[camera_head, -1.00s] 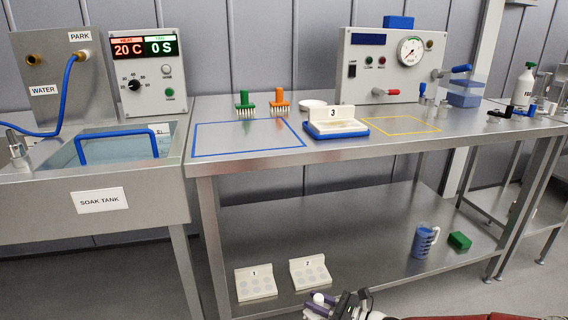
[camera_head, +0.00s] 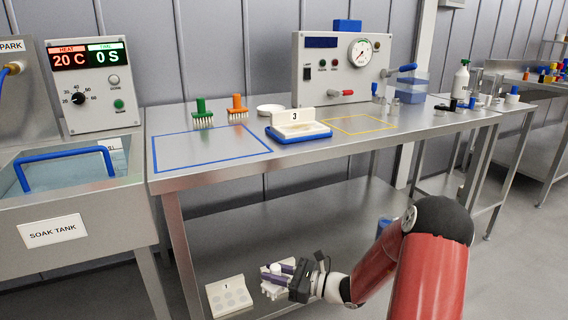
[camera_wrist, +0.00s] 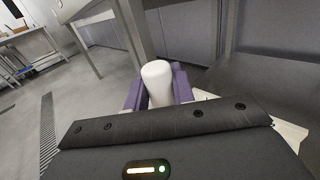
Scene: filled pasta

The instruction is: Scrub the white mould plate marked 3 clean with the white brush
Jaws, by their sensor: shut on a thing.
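The white mould plate marked 3 (camera_head: 296,119) stands on a blue-edged base (camera_head: 318,136) on the steel bench, between the blue and yellow outlines. My gripper (camera_head: 280,272), with purple fingers, is low in front of the bench, well below and apart from the plate. It is shut on the white brush, whose rounded white handle shows between the fingers in the wrist view (camera_wrist: 157,82). The brush's bristles cannot be made out.
Green (camera_head: 202,112) and orange (camera_head: 238,106) brushes stand at the back of the bench, beside a round white dish (camera_head: 270,109). The plate marked 1 (camera_head: 229,297) lies on the lower shelf. The blue-outlined area (camera_head: 205,150) is clear. A gauge machine (camera_head: 342,70) stands behind.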

